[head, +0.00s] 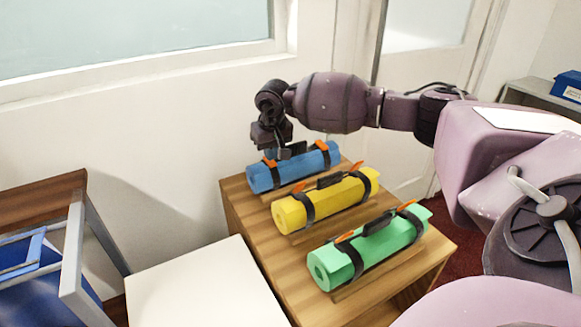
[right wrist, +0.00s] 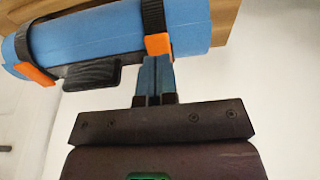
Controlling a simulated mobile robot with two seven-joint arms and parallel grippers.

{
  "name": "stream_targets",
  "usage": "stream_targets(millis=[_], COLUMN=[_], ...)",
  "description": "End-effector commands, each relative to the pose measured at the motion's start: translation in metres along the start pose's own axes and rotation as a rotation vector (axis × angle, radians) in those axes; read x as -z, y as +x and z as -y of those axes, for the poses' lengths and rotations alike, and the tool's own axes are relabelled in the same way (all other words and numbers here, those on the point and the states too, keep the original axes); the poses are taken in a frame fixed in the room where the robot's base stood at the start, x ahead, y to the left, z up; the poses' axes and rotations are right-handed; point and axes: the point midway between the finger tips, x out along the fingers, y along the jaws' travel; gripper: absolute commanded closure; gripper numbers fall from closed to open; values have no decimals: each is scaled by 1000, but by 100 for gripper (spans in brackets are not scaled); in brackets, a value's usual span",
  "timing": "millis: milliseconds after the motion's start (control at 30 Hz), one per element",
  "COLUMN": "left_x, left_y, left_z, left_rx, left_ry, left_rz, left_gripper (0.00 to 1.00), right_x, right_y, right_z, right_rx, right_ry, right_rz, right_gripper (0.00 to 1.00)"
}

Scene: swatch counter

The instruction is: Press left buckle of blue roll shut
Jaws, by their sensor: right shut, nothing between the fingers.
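The blue roll (head: 293,170) lies at the back of the wooden stand with a dark strap and orange buckle near each end. Its left buckle (head: 269,161) is partly covered by my right gripper (head: 272,152) in the head view. In the right wrist view, my shut, empty fingers (right wrist: 153,66) point at the near orange buckle (right wrist: 158,44), with tips at or just beside its edge; I cannot tell whether they touch. The other orange buckle (right wrist: 35,68) juts out from the roll. I cannot tell whether the near buckle is fully closed. My left gripper is not in view.
A yellow roll (head: 328,203) and a green roll (head: 372,251) lie in front on the wooden stand (head: 248,212), each with straps, handle and raised orange buckles. A white table top (head: 200,285) stands at the left front. The wall is close behind the stand.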

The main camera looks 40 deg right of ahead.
Motion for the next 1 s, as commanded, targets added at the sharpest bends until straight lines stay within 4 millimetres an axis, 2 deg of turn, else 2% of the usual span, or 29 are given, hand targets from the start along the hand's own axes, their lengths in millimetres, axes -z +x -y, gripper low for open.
stream_targets(millis=[1000], left_x=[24], left_y=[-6], left_z=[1], left_rx=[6], left_ry=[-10], left_rz=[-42], left_gripper=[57], right_x=[13], right_y=[-64], right_z=[0], right_rx=[0], right_ry=[1], right_rz=[-3], right_gripper=[100])
